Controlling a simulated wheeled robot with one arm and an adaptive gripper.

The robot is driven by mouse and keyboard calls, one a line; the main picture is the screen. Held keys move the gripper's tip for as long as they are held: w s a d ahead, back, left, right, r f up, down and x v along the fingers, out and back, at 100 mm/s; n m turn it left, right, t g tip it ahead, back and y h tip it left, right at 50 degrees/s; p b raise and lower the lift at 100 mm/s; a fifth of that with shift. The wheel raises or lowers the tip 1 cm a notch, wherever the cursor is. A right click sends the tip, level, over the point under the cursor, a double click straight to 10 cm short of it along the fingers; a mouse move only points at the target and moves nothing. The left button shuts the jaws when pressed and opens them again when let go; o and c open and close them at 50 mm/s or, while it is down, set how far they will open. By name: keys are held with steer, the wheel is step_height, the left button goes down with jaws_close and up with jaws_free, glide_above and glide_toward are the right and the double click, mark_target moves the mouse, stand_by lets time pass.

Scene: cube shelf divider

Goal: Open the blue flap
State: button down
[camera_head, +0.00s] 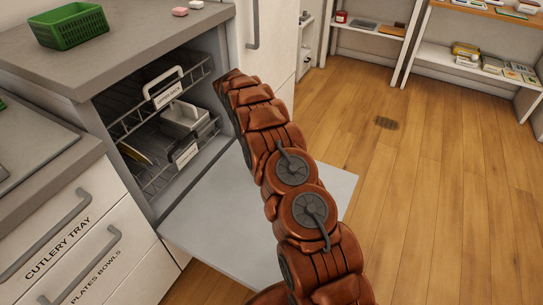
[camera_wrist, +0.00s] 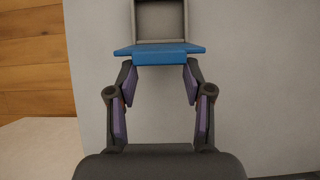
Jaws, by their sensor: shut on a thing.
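The blue flap (camera_wrist: 160,52) shows at the top middle of the wrist view. Its wide edge lies across the picture. Directly above it is a grey recess (camera_wrist: 160,20) with a pale frame, set in a light grey panel (camera_wrist: 240,90). My gripper (camera_wrist: 159,68) is shut on the flap, one fingertip at each side of its lower part. The finger ends are partly hidden by the flap. In the head view my brown arm reaches toward the open dishwasher; the flap and my gripper are hidden there.
In the head view the dishwasher door (camera_head: 215,215) is folded down. Two wire racks (camera_head: 150,150) with labels hold some dishes inside. A green basket (camera_head: 69,24) stands on the counter (camera_head: 120,50). Wooden floor (camera_head: 440,160) is free at the right.

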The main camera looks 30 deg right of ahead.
steer(key=shift+a+f, duration=0.1)
steer(key=shift+f, duration=0.05)
steer(key=shift+c, duration=2.2)
jaws_free()
steer(key=v, duration=0.7)
steer(key=shift+r, duration=0.25)
steer(key=shift+w, duration=0.15)
